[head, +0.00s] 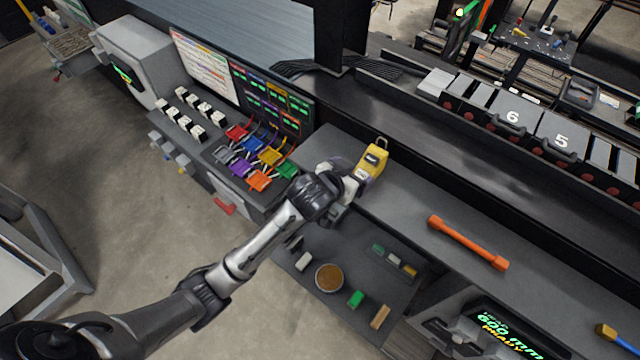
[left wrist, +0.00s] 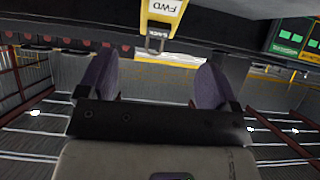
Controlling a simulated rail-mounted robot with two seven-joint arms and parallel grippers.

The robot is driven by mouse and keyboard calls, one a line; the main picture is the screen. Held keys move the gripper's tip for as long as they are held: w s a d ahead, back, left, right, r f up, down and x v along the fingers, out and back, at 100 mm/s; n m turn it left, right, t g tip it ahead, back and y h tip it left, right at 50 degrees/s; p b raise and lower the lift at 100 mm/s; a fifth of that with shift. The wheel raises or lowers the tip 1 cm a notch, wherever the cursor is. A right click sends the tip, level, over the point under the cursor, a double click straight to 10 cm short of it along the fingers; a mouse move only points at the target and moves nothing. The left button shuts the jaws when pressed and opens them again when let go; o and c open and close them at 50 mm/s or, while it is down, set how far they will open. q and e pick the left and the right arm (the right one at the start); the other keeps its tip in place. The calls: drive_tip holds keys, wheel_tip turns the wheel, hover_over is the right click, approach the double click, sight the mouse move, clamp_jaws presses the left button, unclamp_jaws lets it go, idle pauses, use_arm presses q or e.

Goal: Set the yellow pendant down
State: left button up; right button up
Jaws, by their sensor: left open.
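The yellow pendant (head: 373,160) with a dark label and a loop at its top is at the left part of the long grey bench top (head: 405,196). It seems to stand on that surface, though its base is partly hidden by my gripper. My left gripper (head: 352,174) is beside it, on its near-left side, with the jaws open. My right gripper is not in view.
An orange bar (head: 467,243) lies on the bench to the right. A lower shelf holds a round brown-filled bowl (head: 329,278) and small blocks (head: 356,299). A panel with coloured levers (head: 260,157) stands to the left. The bench between pendant and bar is clear.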

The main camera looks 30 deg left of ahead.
use_arm(q)
drive_tip(key=shift+s, duration=0.1)
drive_tip(key=s+f+g, duration=0.2)
drive_tip(key=s+f, duration=0.2)
drive_tip(key=s, duration=0.7)
drive_tip(key=s+a+f+g, duration=0.1)
drive_tip(key=s+f+g, duration=0.2)
drive_tip(key=s, duration=0.9)
drive_tip(key=s+a+f+m+g, duration=0.1)
drive_tip(key=s+f+g, duration=0.2)
drive_tip(key=s+f, duration=0.4)
drive_tip(key=s, duration=0.5)
drive_tip(key=shift+s+a+y, duration=0.15)
drive_tip(key=shift+a+y, duration=0.1)
drive_tip(key=shift+y, duration=0.15)
